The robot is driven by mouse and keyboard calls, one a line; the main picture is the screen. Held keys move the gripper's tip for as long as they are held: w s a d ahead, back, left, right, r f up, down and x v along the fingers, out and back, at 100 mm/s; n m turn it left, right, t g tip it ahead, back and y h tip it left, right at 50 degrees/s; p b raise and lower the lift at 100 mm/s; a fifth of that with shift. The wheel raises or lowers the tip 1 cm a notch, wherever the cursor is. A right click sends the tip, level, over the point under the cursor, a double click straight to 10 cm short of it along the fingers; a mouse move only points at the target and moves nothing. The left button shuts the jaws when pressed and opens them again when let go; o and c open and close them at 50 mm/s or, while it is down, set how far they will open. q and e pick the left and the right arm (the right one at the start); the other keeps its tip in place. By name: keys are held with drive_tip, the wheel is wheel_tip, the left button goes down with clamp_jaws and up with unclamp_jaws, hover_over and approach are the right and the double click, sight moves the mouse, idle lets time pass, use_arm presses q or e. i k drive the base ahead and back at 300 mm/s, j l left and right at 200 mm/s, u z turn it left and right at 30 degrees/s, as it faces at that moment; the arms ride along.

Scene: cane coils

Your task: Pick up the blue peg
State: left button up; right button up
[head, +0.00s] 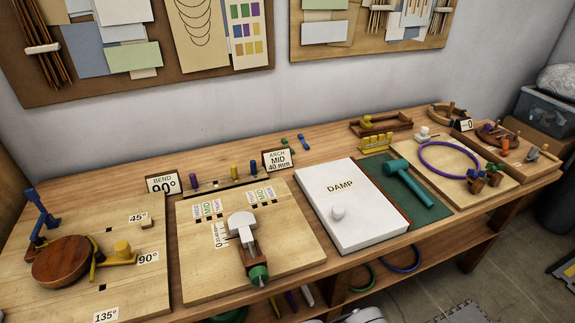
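A small blue peg (253,168) stands upright at the back of the workbench, behind the middle wooden board. It is the right-hand one in a row with a yellow peg (234,173) and a purple peg (195,181). The row stands at a dark strip along the board's back edge. A small blue and dark piece (303,142) lies farther back, right of the ARCH card; its exact shape is too small to tell. Neither of my grippers shows in the head view.
The ARCH MID card (277,160) stands just right of the blue peg. The BEND card (162,183) is left of the row. A wooden board (300,252) with a green-handled clamp (258,272) lies in front. The white DAMP box (365,225) is to the right.

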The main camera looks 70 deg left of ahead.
sight(253, 164)
drive_tip(key=i+u, duration=0.15)
drive_tip(key=u, duration=0.25)
drive_tip(key=i+u, duration=0.15)
drive_tip(key=u, duration=0.25)
drive_tip(key=i+l+u, duration=0.15)
drive_tip(key=u, duration=0.25)
drive_tip(key=i+l+u, duration=0.1)
drive_tip(key=u, duration=0.75)
drive_tip(key=i+l+u, duration=0.1)
drive_tip(key=u, duration=0.3)
drive_tip(key=l+u, duration=0.1)
drive_tip(key=u, duration=0.35)
drive_tip(key=i+l+u, duration=0.1)
drive_tip(key=u, duration=0.3)
